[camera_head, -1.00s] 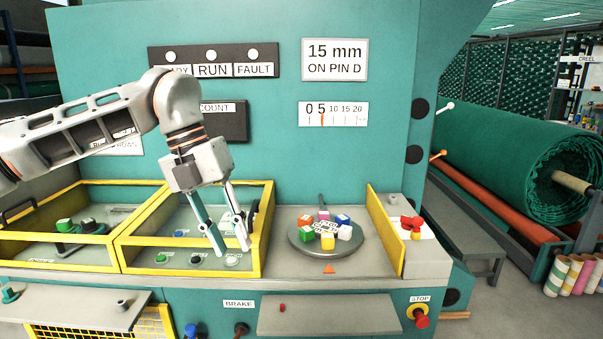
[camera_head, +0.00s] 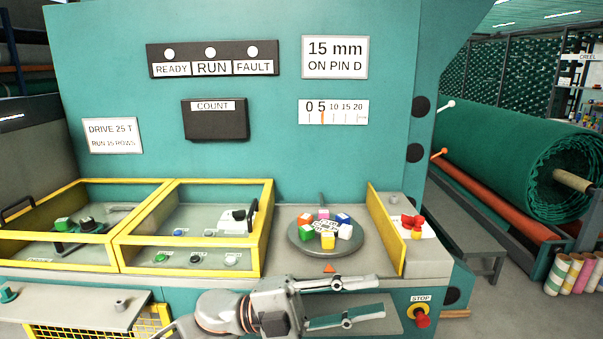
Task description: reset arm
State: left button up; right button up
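My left arm (camera_head: 225,312) comes in low at the bottom of the head view and lies nearly level. Its gripper (camera_head: 381,300) points right, with two fingers apart and nothing between them. It shows in front of the machine's lower front, below the round grey plate (camera_head: 326,251), and covers part of the grey shelf (camera_head: 385,323) there. My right gripper is not in the picture.
Coloured cubes stand on the round plate. Yellow-framed bays (camera_head: 190,270) with buttons are at left. A yellow guard (camera_head: 386,228) and a red stop button (camera_head: 421,317) are at right. A green netting roll (camera_head: 510,165) lies farther right.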

pick_arm(q)
jog(key=w+a+f+n+t+y, duration=0.3)
jog(key=a+f+n+t+y, duration=0.2)
jog(key=a+f+n+t, duration=0.45)
jog(key=w+a+f+n+t+y, duration=0.3)
jog(key=a+f+n+t+y, duration=0.25)
jog(key=f+n+t, duration=0.65)
jog(key=s+a+f+n+g+y, duration=0.4)
jog(key=s+a+f, duration=0.3)
jog(key=f, duration=0.4)
jog(key=s+a+f+n+g+y, duration=0.4)
jog(key=s+a+f, duration=0.3)
jog(key=s+f, duration=0.2)
notch_tip(320, 180, down, 3)
jog(key=shift+s+a+r, duration=0.15)
jog(key=shift+s+a, duration=0.15)
jog(key=shift+s, duration=0.1)
